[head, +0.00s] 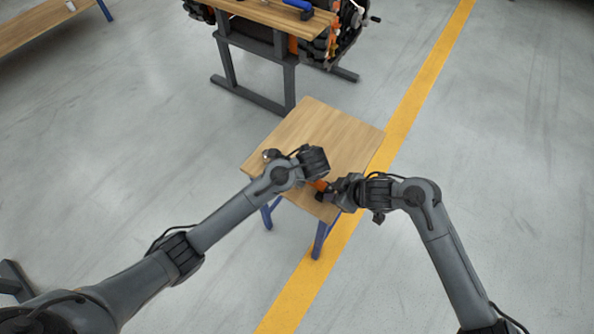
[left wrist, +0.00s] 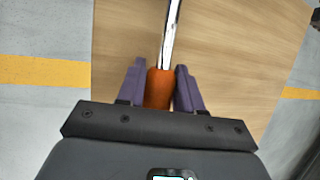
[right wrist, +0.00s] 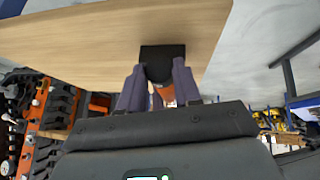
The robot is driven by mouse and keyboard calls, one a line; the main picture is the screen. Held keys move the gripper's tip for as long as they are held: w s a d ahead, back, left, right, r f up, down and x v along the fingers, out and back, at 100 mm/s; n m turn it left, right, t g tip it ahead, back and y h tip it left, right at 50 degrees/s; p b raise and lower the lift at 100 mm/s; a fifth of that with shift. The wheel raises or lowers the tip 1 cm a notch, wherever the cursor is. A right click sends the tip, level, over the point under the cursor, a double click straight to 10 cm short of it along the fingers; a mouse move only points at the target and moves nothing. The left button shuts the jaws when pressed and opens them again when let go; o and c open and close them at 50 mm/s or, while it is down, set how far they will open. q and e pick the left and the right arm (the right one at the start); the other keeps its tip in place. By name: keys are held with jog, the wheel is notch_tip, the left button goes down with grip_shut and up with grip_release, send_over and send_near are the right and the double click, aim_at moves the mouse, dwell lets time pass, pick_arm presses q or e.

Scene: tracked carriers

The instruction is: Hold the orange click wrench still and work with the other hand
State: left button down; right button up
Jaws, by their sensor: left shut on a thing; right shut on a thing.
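The orange click wrench shows in the left wrist view with its orange handle (left wrist: 159,88) between my left fingers and a bare silver shaft (left wrist: 170,35) beyond them. My left gripper (left wrist: 160,90) is shut on that handle, above the small wooden table. A bit of orange (head: 321,185) shows between the two grippers in the head view. My right gripper (right wrist: 160,85) is shut on a black part (right wrist: 162,54), with some orange (right wrist: 166,95) just behind it. I cannot tell whether this black part belongs to the wrench. The grippers are close together near the table's front edge.
The small wooden table (head: 318,128) has a bare top and blue legs. A yellow floor line (head: 420,90) runs past its right side. A workbench (head: 270,14) with a blue-handled tool (head: 299,5) stands behind, beside dark and orange machinery (head: 345,30). Open floor lies around.

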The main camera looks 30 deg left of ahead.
jog(key=shift+w+m+g, duration=0.2)
jog(key=shift+m+g, duration=0.2)
jog(key=shift+g, duration=0.7)
jog(key=shift+d, duration=0.1)
jog(key=shift+w+m+g, duration=0.25)
jog(key=shift+m+g, duration=0.05)
jog(key=shift+g, duration=0.6)
jog(key=shift+s, duration=0.1)
jog(key=o, duration=0.7)
